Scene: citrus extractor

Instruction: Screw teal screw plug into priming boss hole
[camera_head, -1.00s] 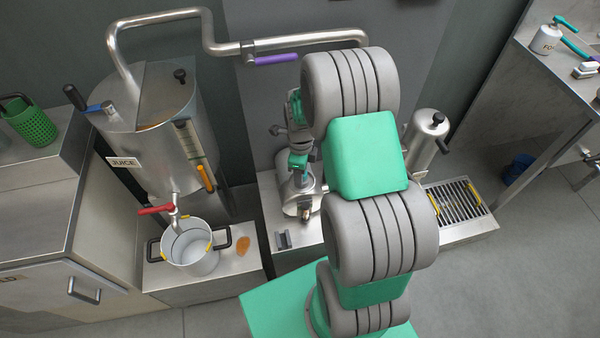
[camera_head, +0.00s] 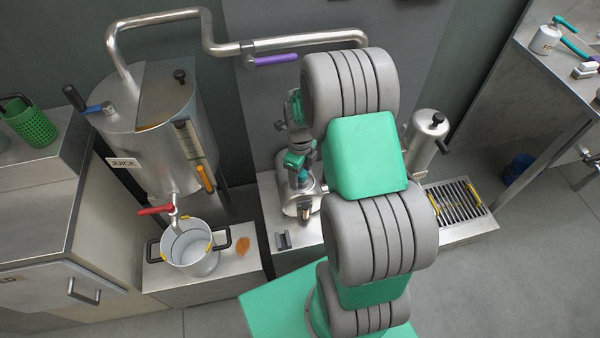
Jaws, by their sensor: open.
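My gripper (camera_head: 303,176) is small and partly hidden behind my large grey and green arm links. It points down just above a steel fitting (camera_head: 299,203) on the low metal bench, left of the arm. Its jaws are open, but the fingertips are too small to make out clearly. I cannot tell a separate teal screw plug from the green wrist parts here. The priming boss hole cannot be made out either; I cannot tell whether anything touches the fitting.
A steel juice tank (camera_head: 158,130) and a white pot (camera_head: 190,247) stand to the left. A steel canister (camera_head: 427,135) and a drain grate (camera_head: 462,206) are to the right. A purple-handled pipe (camera_head: 290,43) runs above. A small grey bracket (camera_head: 283,240) sits on the bench front.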

